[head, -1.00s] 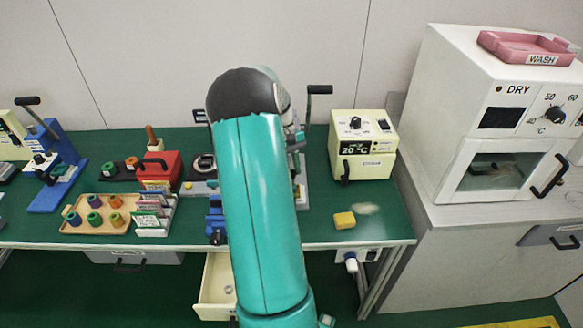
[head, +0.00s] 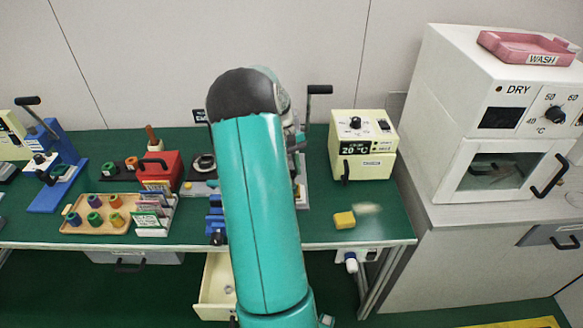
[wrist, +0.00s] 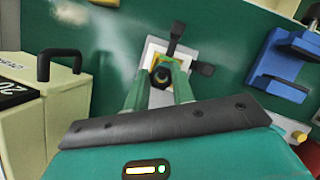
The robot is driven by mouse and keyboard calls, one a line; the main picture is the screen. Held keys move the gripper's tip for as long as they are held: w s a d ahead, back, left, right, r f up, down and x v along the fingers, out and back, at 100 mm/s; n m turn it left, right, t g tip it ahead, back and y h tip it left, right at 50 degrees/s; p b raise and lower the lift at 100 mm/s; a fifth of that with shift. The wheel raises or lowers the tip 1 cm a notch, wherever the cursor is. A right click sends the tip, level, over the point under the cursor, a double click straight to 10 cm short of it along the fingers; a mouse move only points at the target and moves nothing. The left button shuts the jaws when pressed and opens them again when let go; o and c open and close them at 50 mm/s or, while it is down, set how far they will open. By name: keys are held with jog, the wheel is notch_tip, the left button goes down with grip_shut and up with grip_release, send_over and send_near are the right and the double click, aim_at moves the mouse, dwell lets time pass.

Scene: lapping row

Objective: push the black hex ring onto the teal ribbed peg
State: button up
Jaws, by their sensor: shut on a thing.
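In the wrist view my gripper (wrist: 161,72) points down at a pale square plate on the green bench. Its two green fingers are closed on the black hex ring (wrist: 162,80), a small dark shape between the fingertips. The ring is over the middle of the plate. The teal ribbed peg cannot be made out, so I cannot tell whether the ring is around it or above it. In the head view my teal arm hides the gripper, ring and peg.
Black knobs (wrist: 177,30) stick out beside the plate. A blue fixture (wrist: 282,65) is to its right and a cream box (head: 362,146) to its left in the wrist view. A yellow sponge (head: 344,220) lies near the bench's front edge. An open drawer (head: 216,285) hangs below.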

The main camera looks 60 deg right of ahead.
aim_at(292, 177)
jog(key=shift+f, duration=2)
jog(key=o, duration=1)
jog(key=shift+o, duration=0.2)
jog(key=shift+r, duration=0.15)
jog(key=shift+r, duration=0.3)
notch_tip(292, 177, up, 3)
jog(key=shift+a+f, duration=0.1)
jog(key=s+a+r, duration=0.6)
jog(key=a+r, duration=0.3)
jog(key=a, duration=0.3)
jog(key=shift+s+a+r, duration=0.15)
